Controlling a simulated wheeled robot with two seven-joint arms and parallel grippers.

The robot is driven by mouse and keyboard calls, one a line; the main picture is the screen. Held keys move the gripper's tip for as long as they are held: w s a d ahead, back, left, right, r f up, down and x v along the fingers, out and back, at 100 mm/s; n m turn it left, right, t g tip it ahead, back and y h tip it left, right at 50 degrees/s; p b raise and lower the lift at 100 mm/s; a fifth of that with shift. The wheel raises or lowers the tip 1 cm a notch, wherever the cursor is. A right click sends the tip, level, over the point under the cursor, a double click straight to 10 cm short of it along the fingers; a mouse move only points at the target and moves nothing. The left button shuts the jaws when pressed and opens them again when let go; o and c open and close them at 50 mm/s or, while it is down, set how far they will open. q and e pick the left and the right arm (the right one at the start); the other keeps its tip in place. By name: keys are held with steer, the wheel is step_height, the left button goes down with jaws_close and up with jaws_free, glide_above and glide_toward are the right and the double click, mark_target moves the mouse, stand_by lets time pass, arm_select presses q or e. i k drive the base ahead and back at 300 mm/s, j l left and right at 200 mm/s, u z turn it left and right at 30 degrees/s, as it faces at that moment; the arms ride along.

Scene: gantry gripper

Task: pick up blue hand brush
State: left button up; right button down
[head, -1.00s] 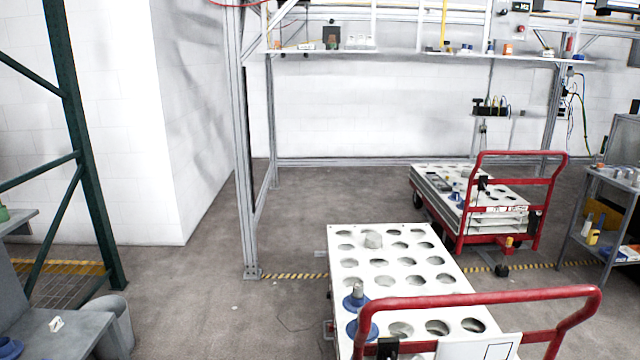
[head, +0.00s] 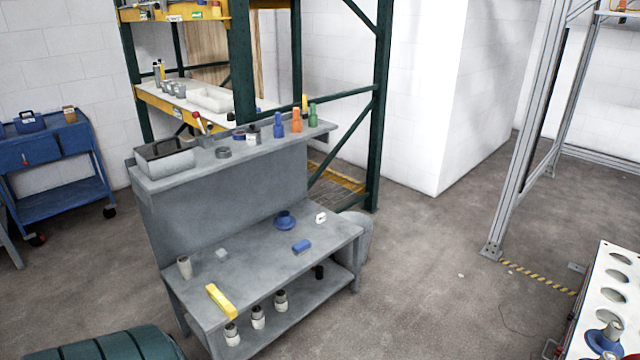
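A small blue block-like object (head: 302,246), which looks like the hand brush, lies on the grey workbench top (head: 255,262) near its right front edge. It is too small to make out bristles. A blue round flanged part (head: 285,220) sits behind it, and a small white item (head: 321,217) is to its right. Neither of my grippers shows in the head view.
A yellow object (head: 220,300) and a grey cup (head: 185,266) stand on the bench's left part. A blue cart (head: 60,165) is at far left. A dark green rounded object (head: 125,347) is at lower left. Open floor (head: 420,290) lies right of the bench.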

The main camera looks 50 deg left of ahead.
mark_target(304, 245)
steer(key=k+j+u, duration=0.15)
steer(key=u, duration=1.4)
steer(key=z, duration=1.4)
steer(key=u, duration=1.4)
steer(key=i+j+u, duration=0.2)
steer(key=i, duration=0.2)
